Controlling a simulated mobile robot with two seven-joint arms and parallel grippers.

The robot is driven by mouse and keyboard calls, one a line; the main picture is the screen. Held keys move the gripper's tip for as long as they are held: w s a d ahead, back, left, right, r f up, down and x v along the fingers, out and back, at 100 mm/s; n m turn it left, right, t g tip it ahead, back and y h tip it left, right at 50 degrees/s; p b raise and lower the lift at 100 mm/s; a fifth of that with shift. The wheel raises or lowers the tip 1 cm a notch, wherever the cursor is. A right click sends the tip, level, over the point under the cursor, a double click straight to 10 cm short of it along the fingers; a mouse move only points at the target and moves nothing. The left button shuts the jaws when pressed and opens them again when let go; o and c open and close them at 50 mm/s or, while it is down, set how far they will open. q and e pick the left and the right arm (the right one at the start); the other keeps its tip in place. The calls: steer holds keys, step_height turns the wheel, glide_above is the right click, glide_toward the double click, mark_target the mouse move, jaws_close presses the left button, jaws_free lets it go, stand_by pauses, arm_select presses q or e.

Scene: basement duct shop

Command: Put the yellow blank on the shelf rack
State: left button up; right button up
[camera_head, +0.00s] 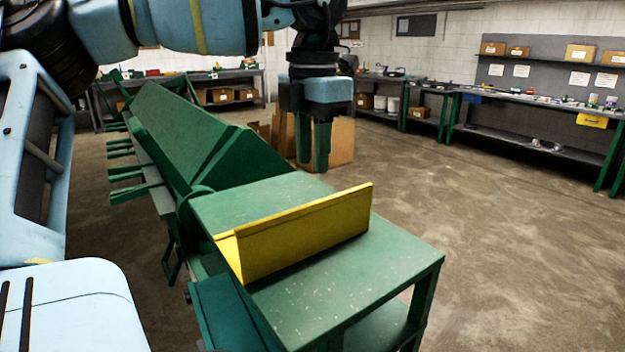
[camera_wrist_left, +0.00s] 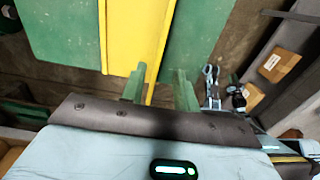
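The yellow blank (camera_head: 300,238), a bent sheet with an upright flange, lies on the green table (camera_head: 375,268) at the end of a long green machine. It also shows in the left wrist view (camera_wrist_left: 133,35), beyond my fingers. My left gripper (camera_head: 313,163) hangs with its fingers pointing down, above and behind the blank in the head view. Its two green fingers stand apart with nothing between them, also in the left wrist view (camera_wrist_left: 160,76). My right gripper is not in view. I cannot tell for sure which shelving is the shelf rack.
The long green machine (camera_head: 200,135) runs back from the table, with arms sticking out at left. Cardboard boxes (camera_head: 335,142) stand on the floor behind the gripper. A workbench (camera_head: 540,104) with shelves and small boxes lines the right wall. Open concrete floor (camera_head: 510,230) lies to the right.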

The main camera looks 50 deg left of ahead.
arm_select(q)
steer(key=shift+r, duration=1.4)
steer(key=shift+f, duration=0.1)
